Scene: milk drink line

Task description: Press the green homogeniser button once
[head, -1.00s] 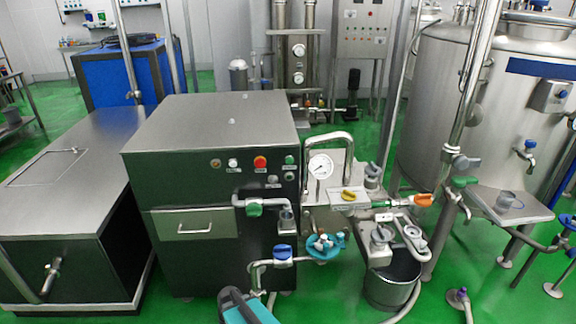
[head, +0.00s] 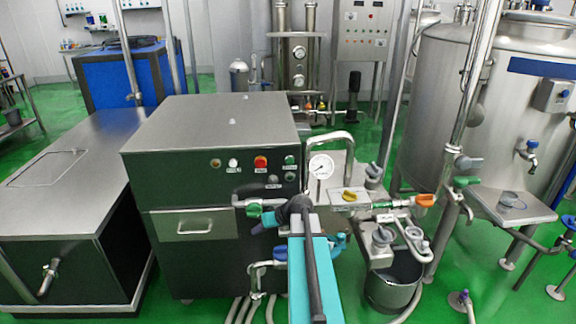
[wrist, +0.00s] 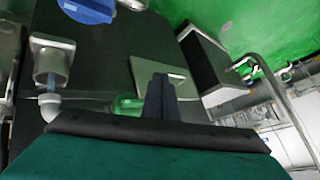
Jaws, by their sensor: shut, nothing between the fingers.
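The green button (head: 290,160) sits at the right end of the button row on the dark front of the homogeniser cabinet (head: 220,108), with a small label under it. A red button (head: 260,162) and a white one (head: 233,163) are to its left. My gripper shows in the wrist view (wrist: 160,82) with its dark fingers together and empty, in front of the dark cabinet face. In the head view, my teal arm reaches up from below and its dark end is below the green button, apart from it in the picture. The green button is not clearly seen in the wrist view.
A pipe with a green valve handle (head: 254,208) is close left of my arm's end; the handle also shows in the wrist view (wrist: 128,104). A pressure gauge (head: 321,166) and a bent steel pipe (head: 333,136) stand right of the button. A bucket (head: 390,290) is lower right.

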